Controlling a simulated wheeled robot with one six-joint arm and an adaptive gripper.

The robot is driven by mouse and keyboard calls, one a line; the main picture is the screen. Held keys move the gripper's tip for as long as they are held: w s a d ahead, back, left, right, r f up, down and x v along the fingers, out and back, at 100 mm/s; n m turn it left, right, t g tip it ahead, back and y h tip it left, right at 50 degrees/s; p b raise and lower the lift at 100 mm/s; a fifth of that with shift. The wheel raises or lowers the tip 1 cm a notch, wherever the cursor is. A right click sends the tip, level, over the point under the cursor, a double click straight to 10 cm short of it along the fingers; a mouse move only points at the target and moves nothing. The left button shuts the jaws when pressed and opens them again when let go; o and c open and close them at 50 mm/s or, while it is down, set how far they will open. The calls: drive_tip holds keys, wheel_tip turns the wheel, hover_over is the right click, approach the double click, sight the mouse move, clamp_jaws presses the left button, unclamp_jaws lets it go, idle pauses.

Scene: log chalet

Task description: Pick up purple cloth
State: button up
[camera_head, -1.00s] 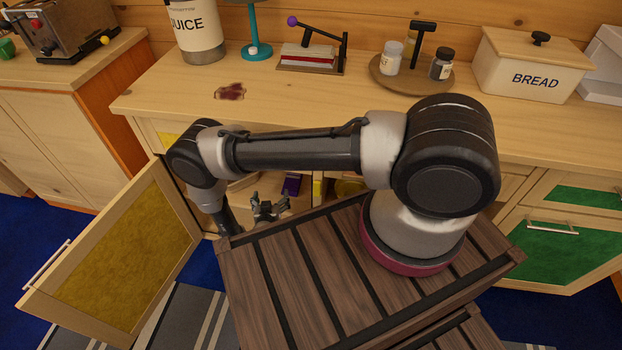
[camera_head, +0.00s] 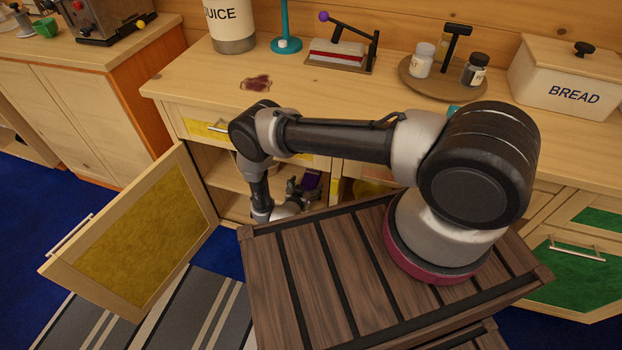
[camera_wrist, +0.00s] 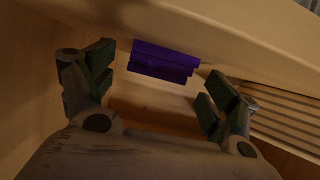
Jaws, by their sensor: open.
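The purple cloth (camera_wrist: 165,62) is a folded block inside the open cabinet. In the wrist view it lies ahead of my gripper (camera_wrist: 160,90), between the lines of the two fingers and apart from them. In the head view a small part of the cloth (camera_head: 312,180) shows just beyond my gripper (camera_head: 304,187). My gripper is open and empty, reaching into the cabinet opening. The cabinet door (camera_head: 140,235) with a yellow panel stands swung open at left. The cloth's lower side and what it rests on are hard to make out.
The countertop (camera_head: 330,95) above holds a dark red stain (camera_head: 256,82), a juice container (camera_head: 232,28), a tray of jars (camera_head: 440,85) and a bread box (camera_head: 560,85). A slatted surface (camera_wrist: 285,125) lies right of my gripper in the wrist view. The cabinet wall is close at left.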

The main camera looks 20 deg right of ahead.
drive_tip(key=shift+c, duration=0.3)
drive_tip(key=c, duration=0.8)
drive_tip(key=shift+r, duration=0.1)
